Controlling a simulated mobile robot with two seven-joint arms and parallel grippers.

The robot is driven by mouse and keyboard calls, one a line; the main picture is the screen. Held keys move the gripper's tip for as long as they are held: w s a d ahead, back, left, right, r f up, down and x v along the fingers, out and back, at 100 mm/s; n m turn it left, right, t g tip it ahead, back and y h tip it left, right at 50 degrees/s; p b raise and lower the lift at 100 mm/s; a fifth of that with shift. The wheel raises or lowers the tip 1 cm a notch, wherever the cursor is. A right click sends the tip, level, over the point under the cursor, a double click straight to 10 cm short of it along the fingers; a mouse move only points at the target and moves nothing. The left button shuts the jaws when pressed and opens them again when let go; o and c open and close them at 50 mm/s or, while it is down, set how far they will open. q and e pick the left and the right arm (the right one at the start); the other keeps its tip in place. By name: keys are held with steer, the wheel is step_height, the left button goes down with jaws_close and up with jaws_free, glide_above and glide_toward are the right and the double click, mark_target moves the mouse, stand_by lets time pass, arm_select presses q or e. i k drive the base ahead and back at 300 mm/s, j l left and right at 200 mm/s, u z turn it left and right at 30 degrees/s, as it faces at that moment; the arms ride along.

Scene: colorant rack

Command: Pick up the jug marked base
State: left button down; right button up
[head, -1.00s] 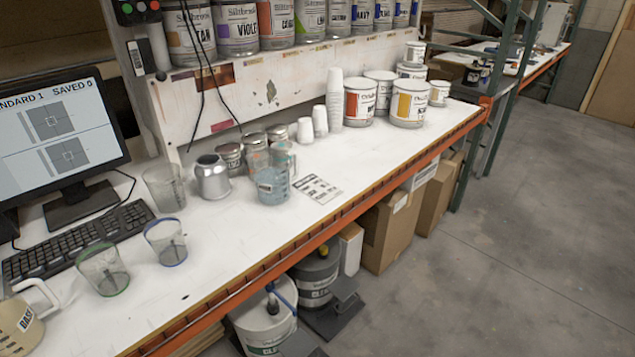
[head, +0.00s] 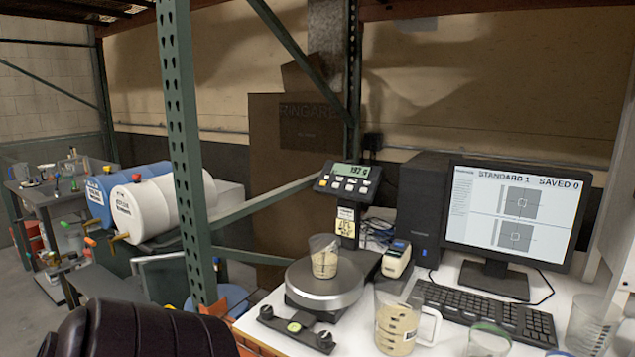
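The jug of beige liquid (head: 396,326) stands upright on the white bench, right of the scale, with its pale handle (head: 428,326) toward the right. Dark graduation marks show on its side; I cannot read the word base on it from this angle. A smaller clear cup (head: 324,257) with beige contents stands on the round plate of the scale (head: 325,287). Neither of my grippers is in view.
A level-like black tool (head: 296,328) lies before the scale. A small label printer (head: 396,260), keyboard (head: 485,310) and monitor (head: 515,222) stand behind the jug. Clear cups (head: 593,322) are at the right. A green rack post (head: 183,150) rises left of the bench.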

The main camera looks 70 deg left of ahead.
mark_target(406, 322)
steer(key=u, duration=1.5)
